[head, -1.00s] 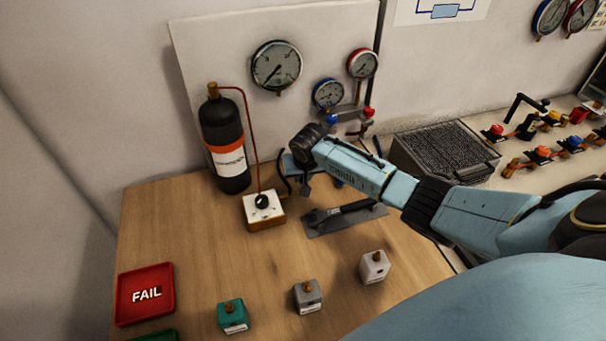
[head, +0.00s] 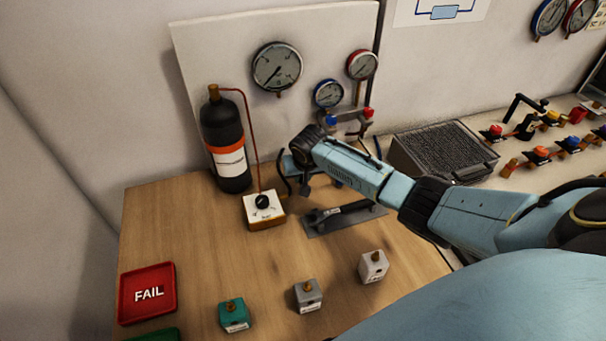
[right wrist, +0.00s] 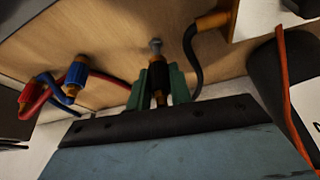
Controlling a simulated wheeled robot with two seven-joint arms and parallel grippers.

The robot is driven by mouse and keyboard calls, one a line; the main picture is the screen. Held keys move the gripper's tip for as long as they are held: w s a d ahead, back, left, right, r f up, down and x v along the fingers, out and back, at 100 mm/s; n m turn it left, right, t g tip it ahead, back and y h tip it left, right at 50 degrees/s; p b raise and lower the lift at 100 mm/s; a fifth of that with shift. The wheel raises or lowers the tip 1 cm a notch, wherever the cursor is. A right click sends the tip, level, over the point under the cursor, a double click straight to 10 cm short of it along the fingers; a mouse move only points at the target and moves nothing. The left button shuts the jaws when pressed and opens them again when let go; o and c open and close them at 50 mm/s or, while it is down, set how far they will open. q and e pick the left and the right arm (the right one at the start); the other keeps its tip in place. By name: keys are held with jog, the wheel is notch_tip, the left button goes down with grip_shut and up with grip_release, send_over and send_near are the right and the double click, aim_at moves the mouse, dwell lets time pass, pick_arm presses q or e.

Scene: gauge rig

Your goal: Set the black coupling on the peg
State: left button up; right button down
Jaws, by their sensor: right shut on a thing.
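My right gripper (right wrist: 157,80) is shut on the black coupling (right wrist: 158,73), which sits between its two green fingers in the right wrist view. The coupling is black with a brass-coloured band. My left gripper is not in view.
A black hose (right wrist: 190,55) curves beside the gripper. Blue (right wrist: 75,75) and red (right wrist: 28,95) couplings with hoses are nearby. A knob box (head: 263,210), a black cylinder (head: 226,145) and a grey plate with a dark tool (head: 345,217) surround the gripper.

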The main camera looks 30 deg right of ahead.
jog(key=shift+f, duration=0.3)
jog(key=shift+f+b, duration=0.75)
jog(key=shift+f, duration=0.2)
jog(key=shift+f, duration=0.15)
dwell(0.4)
jog(key=c, duration=1.4)
grip_release()
jog(key=shift+c, duration=0.2)
jog(key=shift+o, duration=0.4)
jog(key=o, duration=0.5)
